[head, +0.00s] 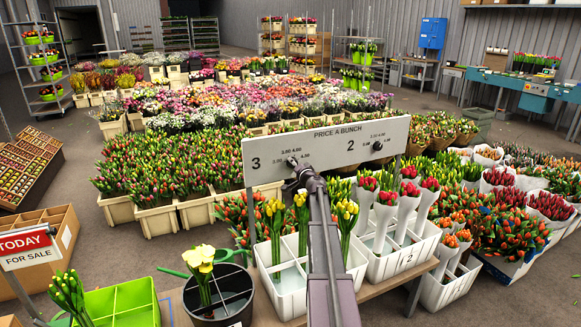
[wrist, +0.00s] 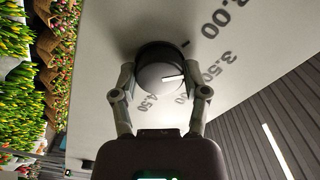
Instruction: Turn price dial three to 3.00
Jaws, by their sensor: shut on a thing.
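The price board (head: 325,148) stands behind the flower bins, headed PRICE A BUNCH. Price dial three (head: 292,161) is next to the big 3 on its left part, partly hidden by my gripper (head: 297,172). In the wrist view, dial three (wrist: 162,68) is a round dark knob with a lighter face. My gripper (wrist: 160,92) is shut on it, one finger on each side. The white pointer line (wrist: 173,78) points right, roughly towards the 3.50 side. The 3.00 label (wrist: 228,12) is at the upper right, 3.50 (wrist: 215,68) below it. A dark tick (wrist: 186,43) lies at the knob's upper right.
Dial two (head: 377,146) is on the right part of the board. White bins of tulips (head: 290,280) stand below the board, with a dark bucket (head: 218,300) and a green divided crate (head: 125,300) at the front left.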

